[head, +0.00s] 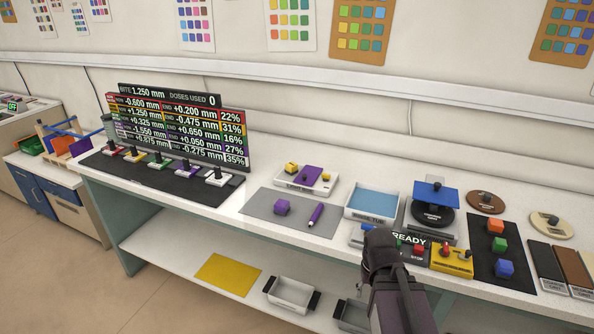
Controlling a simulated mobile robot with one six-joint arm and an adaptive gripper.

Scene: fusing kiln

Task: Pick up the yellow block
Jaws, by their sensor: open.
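A small yellow block (291,168) sits at the left end of a white labelled tray (290,183) on the bench. My gripper (379,238) is at the lower centre right, in front of the control panel and right of the tray, well apart from the yellow block. Its fingers are small and dark here, seen from behind; nothing shows held in it, and it is open.
A grey mat (262,213) with a purple block (282,207) and a purple pen (316,214) lies before the tray. A blue-filled tub (349,213), a blue-topped stand (433,218) and a yellow switch box (447,266) stand right. A display board (176,130) stands left.

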